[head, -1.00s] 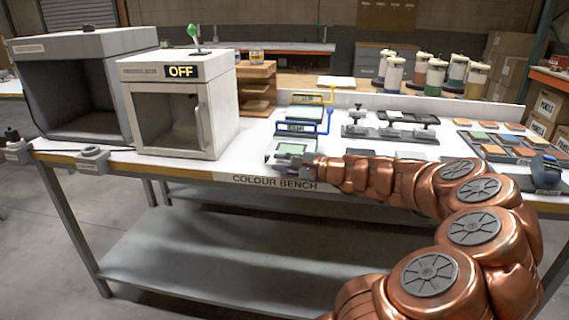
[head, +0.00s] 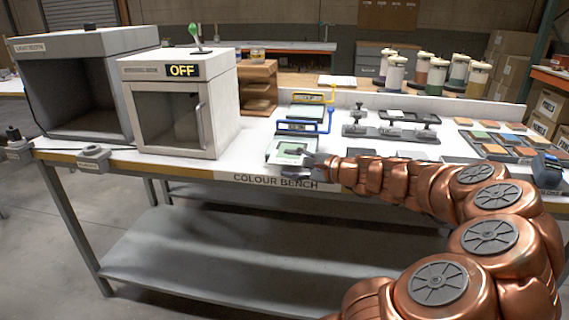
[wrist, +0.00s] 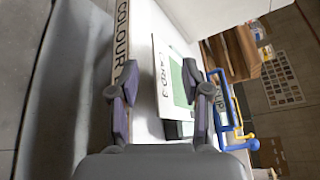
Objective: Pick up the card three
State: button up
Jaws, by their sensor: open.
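The card three is a white card with a green patch; in the wrist view the card (wrist: 162,82) reads "CARD 3" and lies on the white bench top. In the head view the card (head: 281,150) lies near the bench's front edge. My gripper (head: 306,165) is open, just right of the card at the front edge. In the wrist view the two fingers of my gripper (wrist: 163,90) stand apart, with the card's lower part seen between them and the right finger overlapping its green patch. I cannot tell whether a finger touches the card.
A blue-handled device (head: 300,128) and a yellow-handled one (head: 310,99) stand behind the card. A white cabinet marked OFF (head: 178,104) stands to the left. A dark clamp stand (head: 391,131) and trays of colour chips (head: 490,147) are to the right.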

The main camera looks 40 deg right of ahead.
jog(key=v, duration=0.9)
